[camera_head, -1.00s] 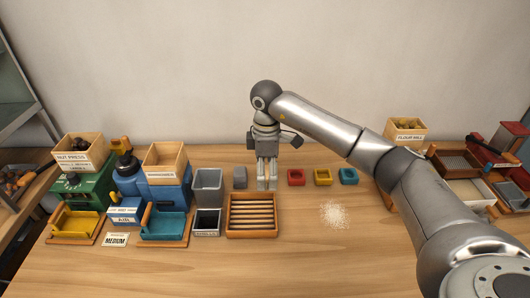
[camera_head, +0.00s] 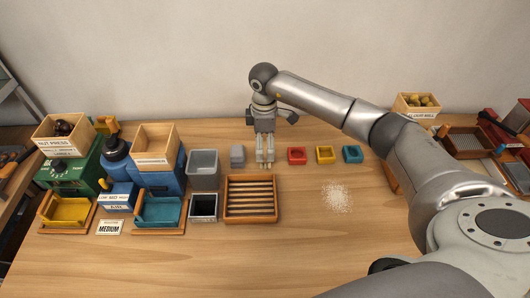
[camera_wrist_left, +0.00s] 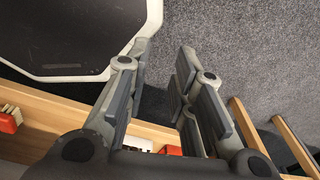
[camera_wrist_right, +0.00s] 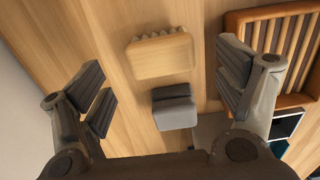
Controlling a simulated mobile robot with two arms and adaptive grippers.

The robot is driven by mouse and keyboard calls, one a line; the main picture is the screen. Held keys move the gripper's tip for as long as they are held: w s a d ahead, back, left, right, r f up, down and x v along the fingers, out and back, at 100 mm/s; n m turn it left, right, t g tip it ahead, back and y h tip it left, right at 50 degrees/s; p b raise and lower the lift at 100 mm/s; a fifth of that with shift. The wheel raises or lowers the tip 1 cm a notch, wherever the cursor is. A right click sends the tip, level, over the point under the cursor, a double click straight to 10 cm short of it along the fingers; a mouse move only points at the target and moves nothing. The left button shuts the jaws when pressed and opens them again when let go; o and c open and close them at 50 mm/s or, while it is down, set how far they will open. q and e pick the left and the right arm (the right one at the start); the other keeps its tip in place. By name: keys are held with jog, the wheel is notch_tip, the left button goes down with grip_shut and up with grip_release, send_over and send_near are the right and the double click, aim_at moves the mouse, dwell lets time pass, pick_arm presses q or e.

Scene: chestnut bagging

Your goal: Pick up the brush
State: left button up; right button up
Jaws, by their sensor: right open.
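A pale wooden block with a scalloped edge (camera_wrist_right: 160,57), which looks like the brush, lies on the table in the right wrist view. My open right gripper (camera_wrist_right: 160,80) has its fingers apart on either side of it, empty. In the head view this right gripper (camera_head: 264,160) points down just behind the slatted wooden tray, and it largely hides the block. I cannot tell the height of the fingertips over the table. My left gripper (camera_wrist_left: 163,60) shows only in its wrist view, open and empty, over the floor and a wooden edge.
A grey block (camera_wrist_right: 175,106) lies close to the pale block. The slatted tray (camera_head: 251,219) and a grey bin (camera_head: 204,163) are near. Red (camera_head: 297,156), yellow (camera_head: 325,154) and teal (camera_head: 352,154) small trays stand to the right. Pale crumbs (camera_head: 337,197) lie in front. The front table is clear.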

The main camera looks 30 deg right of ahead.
aim_at(265, 150)
jog(key=shift+s+d+f+p, duration=0.1)
jog(key=shift+f+p, duration=0.35)
jog(key=shift+f, duration=1.5)
jog(key=c, duration=1.2)
